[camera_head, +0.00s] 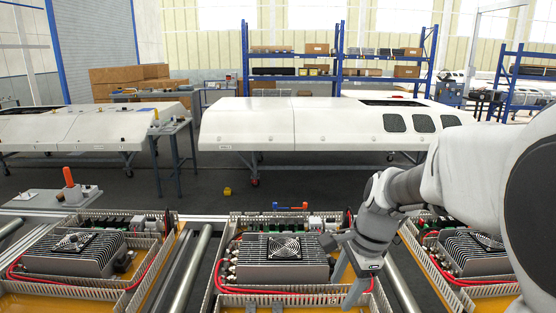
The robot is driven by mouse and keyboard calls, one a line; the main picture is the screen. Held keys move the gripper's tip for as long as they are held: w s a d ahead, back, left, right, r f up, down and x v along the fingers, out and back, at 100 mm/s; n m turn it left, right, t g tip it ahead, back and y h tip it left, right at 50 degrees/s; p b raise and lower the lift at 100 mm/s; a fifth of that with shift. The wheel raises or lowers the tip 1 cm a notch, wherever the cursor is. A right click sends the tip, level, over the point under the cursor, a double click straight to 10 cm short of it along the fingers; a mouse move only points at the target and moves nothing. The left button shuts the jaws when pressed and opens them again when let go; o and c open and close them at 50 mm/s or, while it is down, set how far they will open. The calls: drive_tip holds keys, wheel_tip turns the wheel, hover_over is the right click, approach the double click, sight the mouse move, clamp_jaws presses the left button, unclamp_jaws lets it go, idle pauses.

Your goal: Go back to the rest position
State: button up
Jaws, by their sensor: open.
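My gripper (349,285) is at the lower centre right of the head view, pointing down. Its fingers are apart and nothing shows between them. It is over the right part of the middle unit, beside the finned grey box with a fan (283,262). A slotted wiring duct (228,300) frames this unit, and a red cable (262,291) runs along its front and left side. My gripper hides part of the duct and cable on the right. Whether the fingertips touch anything, I cannot tell.
Similar units stand at left (75,254) and right (470,253), with metal rollers (193,270) between. An orange-handled tool (69,178) stands at the left. Large white body shells (325,124) on stands, a workbench and blue shelves are behind. Dark floor lies between.

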drive_tip(key=s+r+n+t+h, duration=0.1)
drive_tip(key=s+r+n+t, duration=0.1)
drive_tip(key=s+n, duration=0.6)
drive_tip(key=s+d+r+n+t+h, duration=0.1)
drive_tip(key=s+r+n, duration=0.4)
drive_tip(key=s+n, duration=0.2)
drive_tip(key=shift+s+r+n+t, duration=0.3)
drive_tip(key=shift+s+n+t, duration=0.1)
drive_tip(key=shift+s, duration=0.45)
